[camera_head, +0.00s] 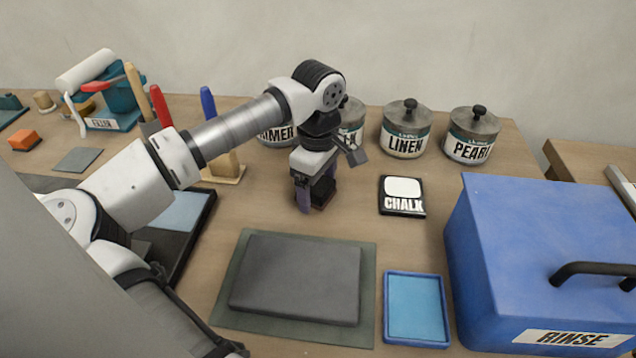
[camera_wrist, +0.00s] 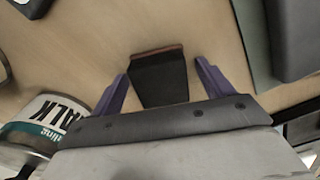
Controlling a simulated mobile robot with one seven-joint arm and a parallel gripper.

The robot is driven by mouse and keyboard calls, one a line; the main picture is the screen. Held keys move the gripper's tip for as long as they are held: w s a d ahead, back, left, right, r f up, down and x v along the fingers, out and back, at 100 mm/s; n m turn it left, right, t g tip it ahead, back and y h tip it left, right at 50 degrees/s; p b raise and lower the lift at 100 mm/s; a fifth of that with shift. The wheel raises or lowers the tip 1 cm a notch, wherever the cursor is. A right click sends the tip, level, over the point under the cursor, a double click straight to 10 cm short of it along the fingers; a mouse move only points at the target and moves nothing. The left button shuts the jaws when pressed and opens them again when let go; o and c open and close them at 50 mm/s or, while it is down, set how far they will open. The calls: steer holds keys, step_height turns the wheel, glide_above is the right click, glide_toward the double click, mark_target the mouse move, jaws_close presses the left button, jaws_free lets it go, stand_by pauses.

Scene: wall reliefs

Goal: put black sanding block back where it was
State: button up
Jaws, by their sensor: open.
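The black sanding block (camera_head: 323,192) is at my gripper on the wooden table, partly hidden by the fingers in the head view. In the wrist view the block (camera_wrist: 158,80) is dark with a reddish-brown edge at its far end. It lies between the two purple fingers of my gripper (camera_wrist: 162,78), with a gap on each side. My gripper (camera_head: 315,192) points down and is open around the block, not clamped on it. I cannot tell whether the block's underside fully rests on the table.
A black-and-white CHALK item (camera_head: 403,196) lies right of my gripper. Lidded tins, including LINEN (camera_head: 405,130) and PEARL (camera_head: 472,135), stand behind. A grey pad (camera_head: 296,278), a blue tray (camera_head: 416,343) and a blue RINSE box (camera_head: 540,235) are in front and right. Bare table surrounds my gripper.

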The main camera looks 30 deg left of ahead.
mark_target(318, 184)
step_height(318, 184, up, 12)
steer(key=shift+r+b, duration=0.15)
steer(key=shift+b, duration=0.3)
